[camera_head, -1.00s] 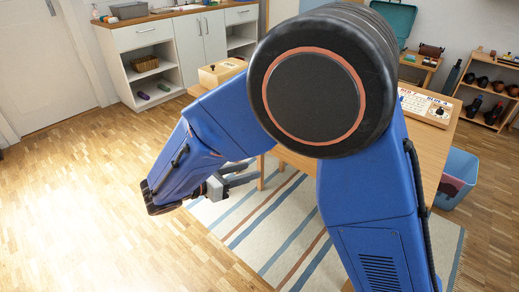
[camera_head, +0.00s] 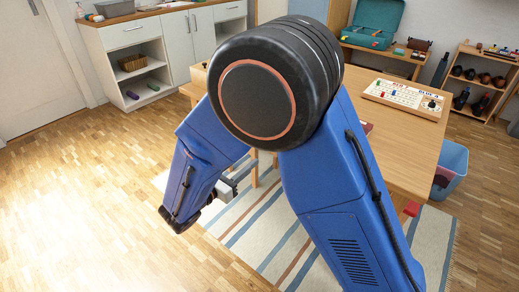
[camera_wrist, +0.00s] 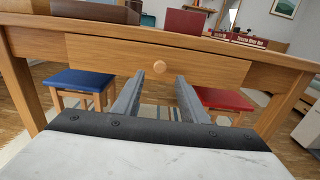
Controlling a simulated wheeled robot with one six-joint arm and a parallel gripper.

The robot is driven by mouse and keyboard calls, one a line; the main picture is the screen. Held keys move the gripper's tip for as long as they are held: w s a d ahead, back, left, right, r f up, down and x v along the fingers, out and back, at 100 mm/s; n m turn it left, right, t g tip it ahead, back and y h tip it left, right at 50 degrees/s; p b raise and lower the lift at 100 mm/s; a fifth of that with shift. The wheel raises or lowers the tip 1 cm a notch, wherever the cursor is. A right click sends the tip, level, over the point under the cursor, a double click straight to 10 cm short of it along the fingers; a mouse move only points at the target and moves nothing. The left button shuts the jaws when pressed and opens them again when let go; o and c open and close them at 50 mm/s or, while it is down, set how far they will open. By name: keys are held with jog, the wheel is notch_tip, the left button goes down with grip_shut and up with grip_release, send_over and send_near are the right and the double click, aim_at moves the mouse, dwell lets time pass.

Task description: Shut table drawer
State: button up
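The wooden table (camera_head: 400,160) stands right of centre in the head view, partly behind my arm. In the wrist view its drawer front (camera_wrist: 110,58) faces me under the tabletop, with a round wooden knob (camera_wrist: 159,67) in the middle. How far the drawer stands out cannot be told from here; my arm hides it in the head view. My gripper (camera_wrist: 161,82) is open and empty, its two grey fingers pointing toward the drawer front on either side of the knob's line, seemingly short of it. In the head view the gripper (camera_head: 229,189) is low, left of the table.
A blue stool (camera_wrist: 80,80) and a red stool (camera_wrist: 222,98) stand under the table in the wrist view. A striped rug (camera_head: 270,235) covers the floor; a blue bin (camera_head: 452,165) stands at right. Open floor lies left.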

jog(key=x, duration=0.8)
jog(key=shift+d, duration=0.15)
jog(key=shift+w, duration=0.15)
grip_shut()
